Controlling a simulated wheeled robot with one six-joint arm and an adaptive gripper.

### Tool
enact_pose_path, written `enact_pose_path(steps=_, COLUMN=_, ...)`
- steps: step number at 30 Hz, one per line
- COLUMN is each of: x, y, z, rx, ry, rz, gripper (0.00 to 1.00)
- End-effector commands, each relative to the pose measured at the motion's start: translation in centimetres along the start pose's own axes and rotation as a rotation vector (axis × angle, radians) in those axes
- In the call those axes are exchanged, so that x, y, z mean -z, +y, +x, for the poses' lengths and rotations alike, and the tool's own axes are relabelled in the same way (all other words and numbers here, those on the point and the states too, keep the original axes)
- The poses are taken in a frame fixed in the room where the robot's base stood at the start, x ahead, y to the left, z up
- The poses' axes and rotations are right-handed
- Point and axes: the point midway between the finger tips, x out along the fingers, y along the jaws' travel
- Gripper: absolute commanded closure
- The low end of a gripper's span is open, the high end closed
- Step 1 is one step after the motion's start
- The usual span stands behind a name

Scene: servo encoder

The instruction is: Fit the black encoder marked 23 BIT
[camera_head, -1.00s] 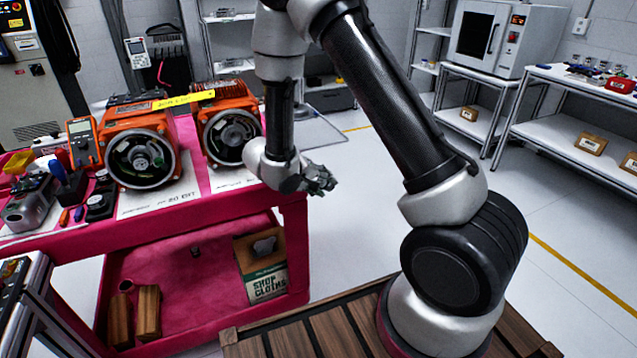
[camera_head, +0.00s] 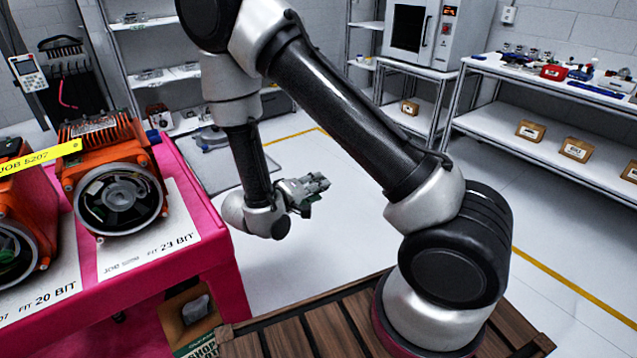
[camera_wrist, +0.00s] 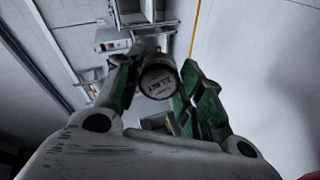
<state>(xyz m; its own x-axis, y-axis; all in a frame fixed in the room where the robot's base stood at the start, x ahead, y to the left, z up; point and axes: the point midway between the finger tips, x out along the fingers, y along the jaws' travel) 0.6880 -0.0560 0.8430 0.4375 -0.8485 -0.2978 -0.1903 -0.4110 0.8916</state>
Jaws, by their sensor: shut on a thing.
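My gripper (camera_head: 310,190) is over the open floor, to the right of the pink cart. In the wrist view my gripper (camera_wrist: 160,88) is shut on a small round encoder (camera_wrist: 157,80), with its printed face toward the camera. The print seems to end in BIT; the number is too blurred to read surely. An orange motor (camera_head: 90,160) stands on the cart, its round open end facing front. A white card (camera_head: 130,257) under it reads FIT 23 BIT. A second orange motor (camera_head: 18,215) by a 20 BIT card (camera_head: 35,300) is cut off at left.
The pink cart (camera_head: 215,255) has its right edge near my gripper. A yellow JOB 5207 strip (camera_head: 40,157) is at the left motor. A bench (camera_head: 560,85) with red and blue items and shelved boxes stands at right. Open floor (camera_head: 340,215) lies between.

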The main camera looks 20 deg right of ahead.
Motion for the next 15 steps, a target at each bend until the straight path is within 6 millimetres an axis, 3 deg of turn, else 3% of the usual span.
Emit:
enact_pose_path(steps=7, x=1.3, y=-0.7, z=-4.8, rx=-0.019, ry=0.163, rz=-0.039, gripper=0.88)
enact_pose_path(steps=11, x=3.2, y=-1.0, z=-7.7, rx=-0.015, ry=0.269, rz=-0.059, gripper=0.88)
enact_pose_path(steps=15, x=5.9, y=-1.5, z=-12.2, rx=0.002, ry=0.413, rz=-0.085, gripper=0.88)
